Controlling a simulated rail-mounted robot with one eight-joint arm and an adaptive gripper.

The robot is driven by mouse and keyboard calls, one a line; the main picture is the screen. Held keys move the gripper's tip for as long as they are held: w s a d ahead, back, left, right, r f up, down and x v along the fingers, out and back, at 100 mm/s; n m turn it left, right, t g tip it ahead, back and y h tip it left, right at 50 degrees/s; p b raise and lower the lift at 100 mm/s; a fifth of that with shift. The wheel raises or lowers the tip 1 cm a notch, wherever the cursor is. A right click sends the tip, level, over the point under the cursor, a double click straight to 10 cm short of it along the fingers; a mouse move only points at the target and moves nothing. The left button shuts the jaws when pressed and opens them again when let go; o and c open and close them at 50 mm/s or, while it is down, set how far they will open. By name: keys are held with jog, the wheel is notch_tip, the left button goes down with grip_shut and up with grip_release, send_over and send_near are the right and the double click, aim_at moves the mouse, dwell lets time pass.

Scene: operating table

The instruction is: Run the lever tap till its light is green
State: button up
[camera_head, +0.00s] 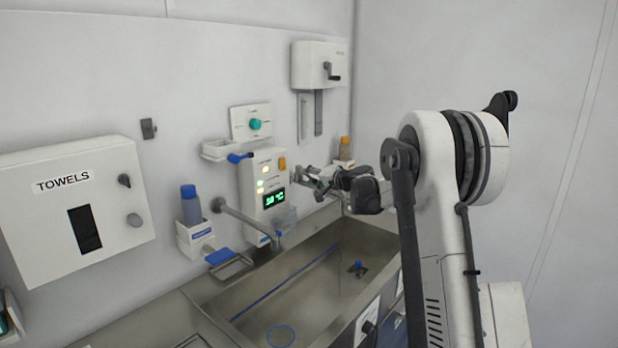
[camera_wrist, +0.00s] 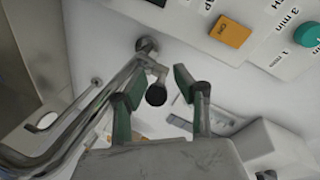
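In the wrist view, a metal tap (camera_wrist: 105,88) runs out from a round wall mount, with a short stem ending in a dark knob (camera_wrist: 156,95), which looks like its lever. My gripper (camera_wrist: 152,90) is open, its two green-padded fingers apart on either side of the knob; contact is not clear. In the head view my gripper (camera_head: 304,178) is at the right side of the white control panel (camera_head: 252,160), and the tap there is mostly hidden. Small lamps (camera_head: 261,184) glow pale green and yellowish on the panel; which belongs to the tap cannot be told.
A steel sink (camera_head: 300,290) lies below. Another metal spout (camera_head: 245,218) reaches over it from the left. An orange button (camera_wrist: 228,32) is close above my gripper. A soap bottle (camera_head: 190,205), towel box (camera_head: 80,205) and wall dispenser (camera_head: 318,65) are around.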

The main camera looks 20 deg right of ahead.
jog(key=shift+w, duration=0.15)
grip_shut()
